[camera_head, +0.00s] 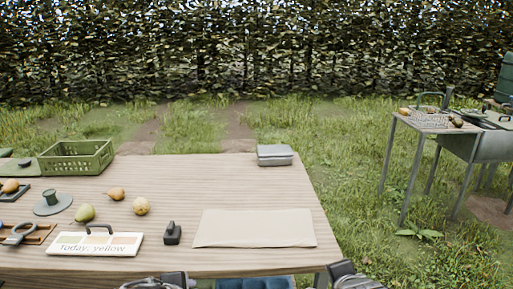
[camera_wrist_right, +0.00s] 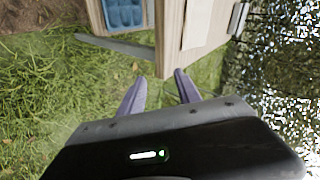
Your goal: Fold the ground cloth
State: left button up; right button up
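A beige cloth (camera_head: 255,228) lies flat and spread out near the front right of the wooden table (camera_head: 210,185). Part of it also shows at the top of the right wrist view (camera_wrist_right: 197,22). My right gripper (camera_wrist_right: 160,90) is open and empty, its two fingers apart over grass beside the table corner. In the head view my right arm's end (camera_head: 350,276) shows at the bottom edge, right of the cloth. My left gripper (camera_head: 158,282) is only partly in view at the bottom edge, left of the cloth, and its fingers cannot be made out.
A dark block-like tool (camera_head: 172,234) stands just left of the cloth. A sign (camera_head: 97,243), several pears (camera_head: 141,206) and a green crate (camera_head: 76,158) are farther left. A grey folded-looking item (camera_head: 274,155) lies behind. The table between is clear. A blue container (camera_wrist_right: 124,12) sits below.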

jog(key=s+d+f+n+g+p, duration=0.1)
jog(key=s+f+n+g, duration=0.3)
jog(key=f, duration=0.7)
jog(key=s+d+f+n+g+p, duration=0.15)
jog(key=s+f+n, duration=0.45)
jog(key=f, duration=0.6)
pick_arm(q)
jog(key=s+d+f+n+g+h+p, duration=0.1)
jog(key=s+d+f+n+g, duration=0.2)
jog(key=s+f+n, duration=0.6)
jog(key=s+d+f+n+g+h, duration=0.2)
jog(key=s+d+f+n+g, duration=0.2)
jog(key=s+f+n, duration=0.5)
jog(key=s+d+f, duration=0.1)
jog(key=s+f, duration=0.4)
jog(key=f, duration=0.4)
jog(key=shift+d+g+p, duration=0.3)
jog(key=shift+p, duration=0.05)
pick_arm(e)
jog(key=s+a+f+n+g+y, duration=0.1)
jog(key=s+a+f+g+y, duration=0.1)
jog(key=s+a, duration=0.5)
jog(key=s+a+f+n+g+y, duration=0.2)
jog(key=s+a+f+y, duration=0.1)
jog(key=s+a+f, duration=0.2)
jog(key=s+a, duration=0.2)
jog(key=s, duration=0.1)
jog(key=shift+f+n, duration=0.2)
jog(key=shift+n, duration=0.1)
